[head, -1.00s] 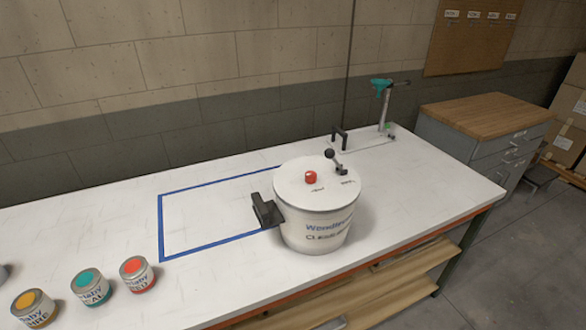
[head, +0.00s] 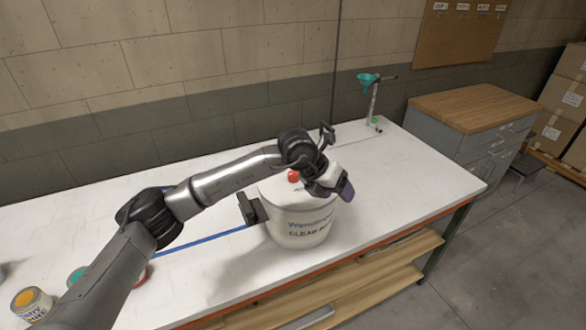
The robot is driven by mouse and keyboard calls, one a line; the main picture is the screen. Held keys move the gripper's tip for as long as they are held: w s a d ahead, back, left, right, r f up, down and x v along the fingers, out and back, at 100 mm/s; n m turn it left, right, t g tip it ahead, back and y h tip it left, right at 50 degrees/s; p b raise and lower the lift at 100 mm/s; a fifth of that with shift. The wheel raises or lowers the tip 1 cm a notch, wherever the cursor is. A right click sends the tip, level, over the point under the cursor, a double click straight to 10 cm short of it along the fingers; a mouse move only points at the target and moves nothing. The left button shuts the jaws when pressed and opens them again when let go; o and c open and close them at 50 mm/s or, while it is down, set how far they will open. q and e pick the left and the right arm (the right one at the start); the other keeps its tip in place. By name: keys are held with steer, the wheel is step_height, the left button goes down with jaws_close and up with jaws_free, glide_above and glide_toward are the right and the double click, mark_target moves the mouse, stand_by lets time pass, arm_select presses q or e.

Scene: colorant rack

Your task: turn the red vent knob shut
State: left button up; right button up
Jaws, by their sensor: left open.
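The red vent knob (head: 293,176) sits on the lid of the white bucket (head: 296,226). It is partly hidden by my left arm, which reaches in from the lower left. My left gripper (head: 338,190) is open over the right part of the lid, to the right of the knob and apart from it. Whether the fingers touch the lid cannot be told. The black lever on the lid is hidden behind the gripper. My right gripper is not in view.
A black bracket (head: 250,207) stands at the bucket's left side. Paint cans, one with a yellow lid (head: 31,303), stand at the lower left, partly behind my arm. A teal funnel stand (head: 372,98) is at the back right. The table's right end (head: 440,180) is clear.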

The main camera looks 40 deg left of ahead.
mark_target(293, 173)
arm_select(q)
steer(key=a+r+n+g+y, duration=0.1)
steer(key=a+r+n+y, duration=0.4)
steer(key=a, duration=1)
steer(key=shift+m+y, duration=0.7)
steer(key=shift+m, duration=0.1)
steer(key=x, duration=0.9)
steer(key=shift+w+a+f, duration=0.1)
steer(key=shift+w+f, duration=0.05)
steer(key=shift+w, duration=0.15)
steer(key=shift+x, duration=0.85)
steer(key=c, duration=0.9)
